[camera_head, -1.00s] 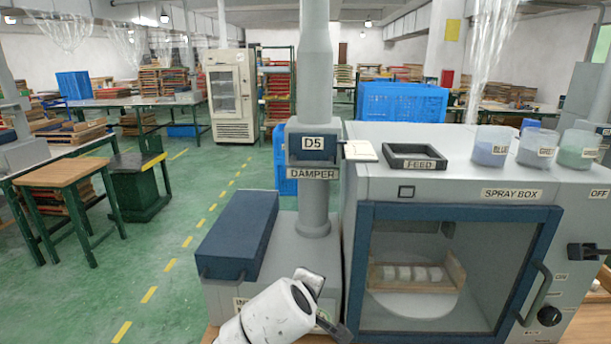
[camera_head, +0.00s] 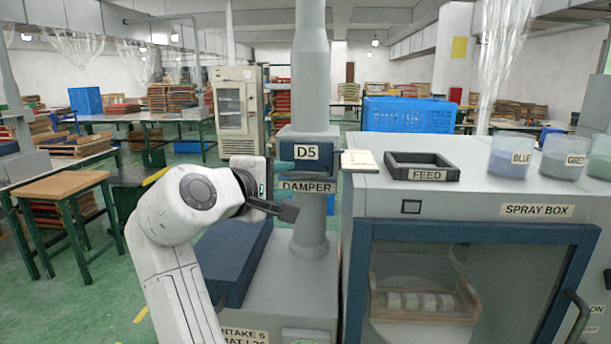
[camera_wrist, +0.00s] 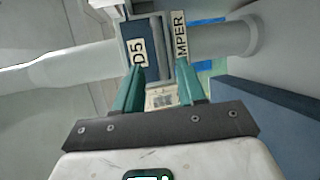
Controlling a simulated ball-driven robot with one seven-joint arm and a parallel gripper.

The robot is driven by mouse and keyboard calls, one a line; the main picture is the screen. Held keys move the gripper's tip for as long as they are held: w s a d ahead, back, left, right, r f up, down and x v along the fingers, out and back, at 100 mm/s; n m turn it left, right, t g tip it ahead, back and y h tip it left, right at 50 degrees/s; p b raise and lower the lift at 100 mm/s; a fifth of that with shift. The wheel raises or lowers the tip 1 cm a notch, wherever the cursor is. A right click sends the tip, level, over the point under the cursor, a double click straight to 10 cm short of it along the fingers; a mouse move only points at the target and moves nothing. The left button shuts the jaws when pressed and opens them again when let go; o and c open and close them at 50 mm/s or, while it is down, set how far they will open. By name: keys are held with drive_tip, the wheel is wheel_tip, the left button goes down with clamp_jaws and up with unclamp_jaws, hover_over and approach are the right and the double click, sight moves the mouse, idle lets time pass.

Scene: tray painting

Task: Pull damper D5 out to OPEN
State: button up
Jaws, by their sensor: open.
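Damper D5 (camera_head: 322,140) is a dark blue housing around a grey vertical duct, labelled D5 and DAMPER. A pale plate (camera_head: 360,161) sticks out from its right side, beside the spray box. My gripper (camera_head: 285,180) is at the left front of the housing and partly covers it. In the wrist view the damper housing (camera_wrist: 147,28) lies just beyond my open teal fingers (camera_wrist: 161,68), with the D5 and DAMPER labels near the two tips. A pale patch shows between the fingers; I cannot tell what it is. No grip shows.
The spray box (camera_head: 480,205) stands to the right, with a black feed frame (camera_head: 430,160) and paint cups (camera_head: 509,158) on top. A dark blue box (camera_head: 233,258) sits below my gripper, left of the duct (camera_head: 312,70). A wooden-topped table (camera_head: 62,185) stands farther left.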

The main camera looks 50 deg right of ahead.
sight(303, 176)
drive_tip(key=p+x, duration=0.1)
drive_tip(key=x, duration=0.7)
drive_tip(key=shift+w+d+f, duration=0.1)
drive_tip(key=shift+d+f, duration=0.05)
drive_tip(key=shift+d, duration=0.2)
clamp_jaws()
